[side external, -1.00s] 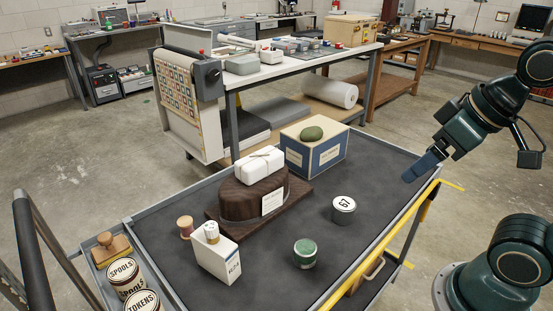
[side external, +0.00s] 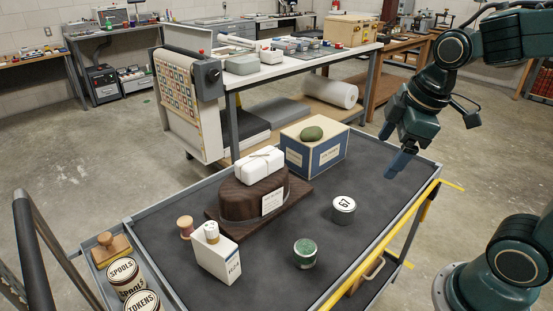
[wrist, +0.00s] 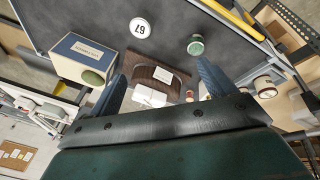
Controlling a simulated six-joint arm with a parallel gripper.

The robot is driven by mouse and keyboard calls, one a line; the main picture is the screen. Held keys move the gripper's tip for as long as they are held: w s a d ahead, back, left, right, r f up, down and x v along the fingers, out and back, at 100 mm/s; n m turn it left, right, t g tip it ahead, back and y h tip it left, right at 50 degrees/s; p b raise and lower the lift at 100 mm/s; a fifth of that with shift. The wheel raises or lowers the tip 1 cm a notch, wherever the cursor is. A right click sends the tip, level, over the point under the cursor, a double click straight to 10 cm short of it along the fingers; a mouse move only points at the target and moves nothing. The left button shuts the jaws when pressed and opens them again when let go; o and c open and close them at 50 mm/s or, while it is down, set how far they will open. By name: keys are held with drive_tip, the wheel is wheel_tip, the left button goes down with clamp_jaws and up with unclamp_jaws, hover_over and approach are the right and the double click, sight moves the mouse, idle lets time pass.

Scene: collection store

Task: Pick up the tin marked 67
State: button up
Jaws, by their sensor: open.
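The tin marked 67 (side external: 343,211) is a short grey cylinder with a white lid, upright on the dark cart top (side external: 185,265), right of the brown round box. In the wrist view the tin's lid (wrist: 140,28) is near the top, with 67 upside down. My gripper (side external: 392,160) is in the air above the cart's far right part, behind and right of the tin, apart from it. In the wrist view my gripper (wrist: 160,78) has its two blue fingers spread wide, with nothing held between them.
A brown round box (side external: 240,200) carries a white wrapped parcel (side external: 259,166). A blue-and-cream box (side external: 325,160) with a green lump (side external: 312,133) stands behind the tin. A green-topped tin (side external: 305,253) stands in front. A white holder (side external: 217,260) and a pink spool (side external: 185,227) stand left.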

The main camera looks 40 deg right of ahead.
drive_tip(key=w+d+f+n+g, duration=0.2)
drive_tip(key=w+d+f+n, duration=0.1)
drive_tip(key=w+f+n, duration=0.25)
drive_tip(key=n+g, duration=0.1)
drive_tip(key=n, duration=0.7)
hover_over(345, 203)
wheel_tip(345, 203, down, 8)
drive_tip(key=shift+r, duration=0.2)
drive_tip(key=shift+w+f, duration=0.15)
drive_tip(key=shift+f, duration=4.1)
drive_tip(key=shift+f, duration=2.6)
drive_tip(key=c, duration=1.1)
